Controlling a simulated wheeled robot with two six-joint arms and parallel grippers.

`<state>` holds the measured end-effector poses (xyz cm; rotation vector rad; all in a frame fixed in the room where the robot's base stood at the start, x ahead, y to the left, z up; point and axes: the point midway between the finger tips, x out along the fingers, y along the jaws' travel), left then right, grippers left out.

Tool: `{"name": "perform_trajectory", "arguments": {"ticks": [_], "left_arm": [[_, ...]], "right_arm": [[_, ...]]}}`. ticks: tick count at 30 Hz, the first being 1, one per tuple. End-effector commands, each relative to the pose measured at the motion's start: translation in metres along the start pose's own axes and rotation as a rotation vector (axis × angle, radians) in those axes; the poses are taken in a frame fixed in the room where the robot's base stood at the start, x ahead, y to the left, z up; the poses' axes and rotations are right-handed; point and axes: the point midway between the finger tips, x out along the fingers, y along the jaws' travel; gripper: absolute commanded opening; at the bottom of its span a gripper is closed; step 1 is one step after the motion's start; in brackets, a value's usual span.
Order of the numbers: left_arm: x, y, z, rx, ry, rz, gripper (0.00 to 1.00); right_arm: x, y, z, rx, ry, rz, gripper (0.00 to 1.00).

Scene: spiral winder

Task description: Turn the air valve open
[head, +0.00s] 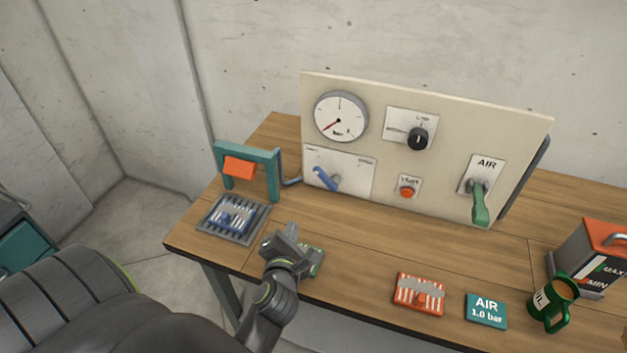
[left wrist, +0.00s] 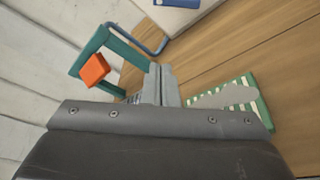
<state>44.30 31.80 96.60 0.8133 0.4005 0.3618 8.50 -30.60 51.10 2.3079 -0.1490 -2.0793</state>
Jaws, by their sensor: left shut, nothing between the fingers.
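The air valve is a green lever handle (head: 481,207) hanging downward from a grey fitting under the AIR label (head: 487,165), at the right of the upright beige panel. My left gripper (head: 288,238) is shut and empty above the front left of the bench, well left of the valve and apart from it. Its closed fingers (left wrist: 160,85) show in the left wrist view, where the valve is out of sight. My right gripper is in neither view.
A green striped piece (left wrist: 250,100) lies beside my left gripper. A teal frame with an orange flap (head: 239,168) and a blue piece on a grey grate (head: 212,229) stand left. An orange striped block (head: 418,295), AIR 1.0 bar card (head: 486,311) and green mug (head: 545,312) line the front right.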

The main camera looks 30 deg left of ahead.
Motion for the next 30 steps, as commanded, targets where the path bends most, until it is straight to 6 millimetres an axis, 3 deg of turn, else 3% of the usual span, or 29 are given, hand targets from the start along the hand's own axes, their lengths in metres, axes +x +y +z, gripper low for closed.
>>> {"name": "perform_trajectory", "arguments": {"ticks": [8, 30], "left_arm": [[0.025, -0.003, -0.002, -0.017, 0.013, -0.012, 0.0], [0.171, -0.004, -0.004, -0.016, 0.014, -0.01, 0.0]], "right_arm": [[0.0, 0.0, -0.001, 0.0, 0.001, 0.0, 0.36], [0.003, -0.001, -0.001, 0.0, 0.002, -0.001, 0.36]]}}
